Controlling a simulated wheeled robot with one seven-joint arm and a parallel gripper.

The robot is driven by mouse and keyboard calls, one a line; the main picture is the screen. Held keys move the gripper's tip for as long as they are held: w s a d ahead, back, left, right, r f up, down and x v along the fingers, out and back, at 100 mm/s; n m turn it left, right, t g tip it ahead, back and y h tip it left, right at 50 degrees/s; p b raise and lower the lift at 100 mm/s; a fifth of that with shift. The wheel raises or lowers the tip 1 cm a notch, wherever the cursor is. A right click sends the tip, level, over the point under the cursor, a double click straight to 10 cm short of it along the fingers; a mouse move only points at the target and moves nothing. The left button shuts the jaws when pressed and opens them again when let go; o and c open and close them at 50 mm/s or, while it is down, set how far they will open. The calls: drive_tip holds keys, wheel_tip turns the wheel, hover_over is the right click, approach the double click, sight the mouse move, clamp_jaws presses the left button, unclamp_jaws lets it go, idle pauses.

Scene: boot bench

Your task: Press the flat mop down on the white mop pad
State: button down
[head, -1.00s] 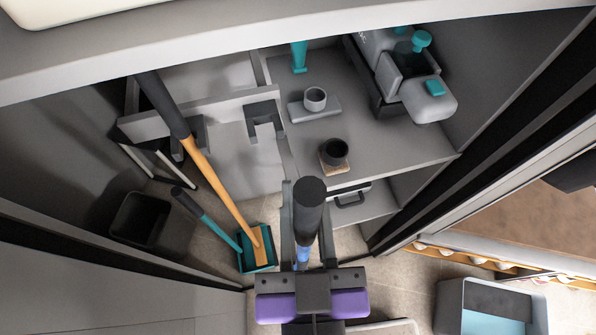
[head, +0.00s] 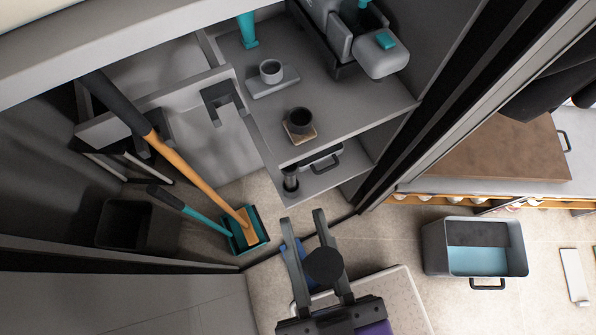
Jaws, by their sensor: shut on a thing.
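My gripper (head: 303,217) is shut on the flat mop (head: 323,266) and holds it by its handle. I look almost straight down on the handle's dark round end between the fingers. A bit of blue shows beside the left finger; it seems to be part of the mop. The mop's head is mostly hidden, so I cannot tell whether it touches the floor. A narrow white slab, which looks like the white mop pad (head: 574,276), lies on the floor at the far right, well apart from my gripper.
A pale dotted mat (head: 405,300) lies under and right of my gripper. A grey bin with a blue inside (head: 478,262) stands between it and the pad. The tall cabinet (head: 345,130) holds cups; a broom (head: 195,175) and dustpan (head: 236,238) are at left.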

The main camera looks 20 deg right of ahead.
drive_tip(key=s+d+p, duration=0.1)
drive_tip(key=s+d, duration=0.1)
drive_tip(key=s, duration=0.9)
drive_tip(key=s+d+p, duration=0.1)
drive_tip(key=s, duration=1.1)
drive_tip(key=shift+d, duration=0.35)
